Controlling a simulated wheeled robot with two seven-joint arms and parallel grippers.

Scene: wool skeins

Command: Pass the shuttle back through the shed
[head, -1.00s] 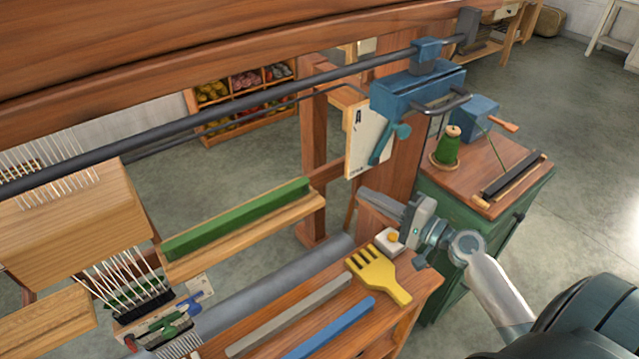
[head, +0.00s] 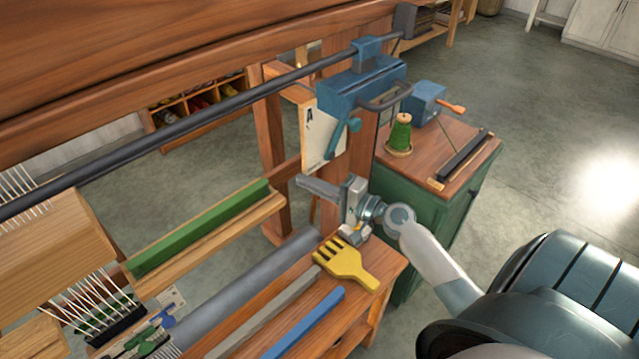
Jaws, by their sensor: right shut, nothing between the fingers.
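A long green bar (head: 200,228) lies on a pale wooden ledge (head: 210,243) at the loom's side. I cannot tell whether it is the shuttle, and no other shuttle is clear. Pale heddle wires (head: 85,312) and wooden frame parts (head: 45,245) show at the left; the shed opening cannot be made out. My right gripper (head: 302,183) is shut and empty, pointing left, right of the green bar's end, beside the loom post and above the front bench. My left gripper is not in view.
A yellow fork-shaped comb (head: 347,265), a grey bar (head: 265,312) and a blue bar (head: 304,322) lie on the bench. A grey roller (head: 250,280) runs behind them. A blue clamp (head: 355,90) hangs above my gripper. A green cabinet (head: 425,205) bears a green spool (head: 400,135).

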